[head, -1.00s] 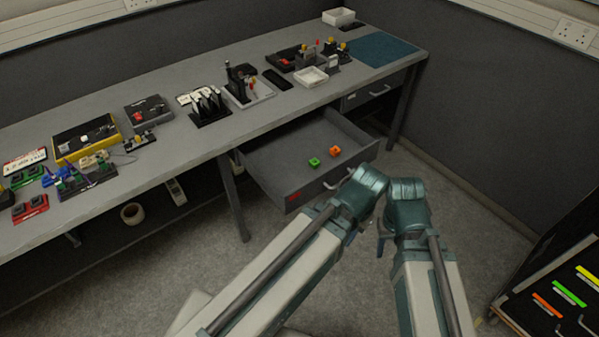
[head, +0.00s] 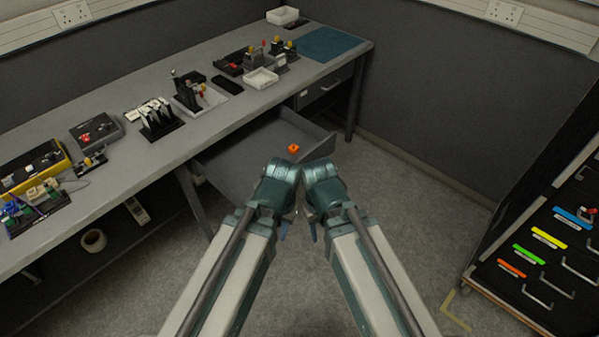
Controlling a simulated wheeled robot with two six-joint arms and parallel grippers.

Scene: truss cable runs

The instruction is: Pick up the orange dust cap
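The orange dust cap (head: 293,148) is a small orange block lying in the open grey drawer (head: 240,160) under the workbench. My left arm comes in from the lower left and my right arm from the lower right. Their wrists meet side by side in front of the drawer and cover part of it. My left gripper (head: 283,230) and my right gripper (head: 312,230) point down and away from me, apart from the cap. Their fingers are mostly hidden and too small to tell open from shut.
The workbench (head: 225,115) carries several tools, trays and fixtures. A blue mat (head: 332,44) lies at its far end. A dark cabinet (head: 540,240) with coloured drawer labels stands at the right. The floor between bench and cabinet is clear.

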